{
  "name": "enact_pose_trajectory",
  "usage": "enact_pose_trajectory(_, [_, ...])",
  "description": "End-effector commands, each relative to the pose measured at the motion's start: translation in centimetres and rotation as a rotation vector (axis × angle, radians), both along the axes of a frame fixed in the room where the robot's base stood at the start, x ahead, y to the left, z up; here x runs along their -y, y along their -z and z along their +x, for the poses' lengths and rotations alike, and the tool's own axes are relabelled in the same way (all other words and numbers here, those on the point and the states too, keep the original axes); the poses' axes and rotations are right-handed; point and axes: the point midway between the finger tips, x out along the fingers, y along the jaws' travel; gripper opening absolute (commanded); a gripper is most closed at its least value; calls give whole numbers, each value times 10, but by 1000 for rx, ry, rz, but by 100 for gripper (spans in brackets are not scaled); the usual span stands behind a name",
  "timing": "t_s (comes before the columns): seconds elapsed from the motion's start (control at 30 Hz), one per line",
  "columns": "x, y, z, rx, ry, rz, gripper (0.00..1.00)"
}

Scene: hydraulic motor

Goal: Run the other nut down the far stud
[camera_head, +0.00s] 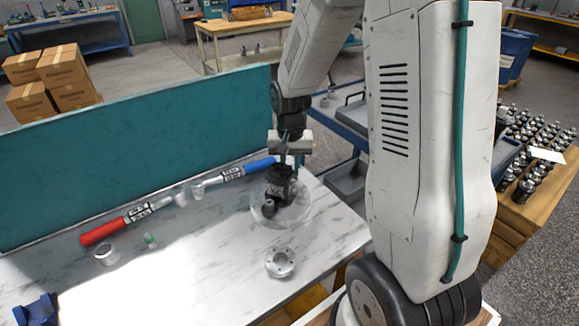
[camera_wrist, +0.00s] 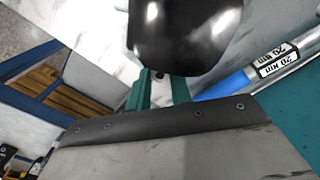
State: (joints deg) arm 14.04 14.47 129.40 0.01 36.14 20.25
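A dark motor body (camera_head: 277,190) stands in a clear round dish (camera_head: 297,212) on the white marbled bench. Its glossy black housing fills the top middle of the wrist view (camera_wrist: 185,35). My gripper (camera_head: 292,172) points down at the motor's far side in the head view. In the wrist view its two teal fingers (camera_wrist: 160,82) have a narrow gap between them, with a small dark part at the tips, close to the housing. I cannot tell whether the fingers grip that part. I cannot make out the nuts or the far stud.
A blue-handled torque wrench (camera_head: 245,170) lies just left of the motor, and a red-handled one (camera_head: 120,225) farther left. A silver flange (camera_head: 280,262), a ring (camera_head: 107,254) and a small green part (camera_head: 150,240) are on the bench. A teal panel (camera_head: 140,150) closes the back.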

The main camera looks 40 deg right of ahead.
Motion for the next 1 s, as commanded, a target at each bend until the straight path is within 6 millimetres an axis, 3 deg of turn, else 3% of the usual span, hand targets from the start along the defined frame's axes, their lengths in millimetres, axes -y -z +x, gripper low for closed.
enact_pose_trajectory(0.2, [0, 0, 0, 0, 44, 0, 0])
enact_pose_trajectory(0.53, [0, 1, 0, 0, 463, 0, 0])
enact_pose_trajectory(0.9, [0, 1, 0, 0, 511, 0, 0])
enact_pose_trajectory(1.0, [0, 1, 0, 0, 594, 0, 0])
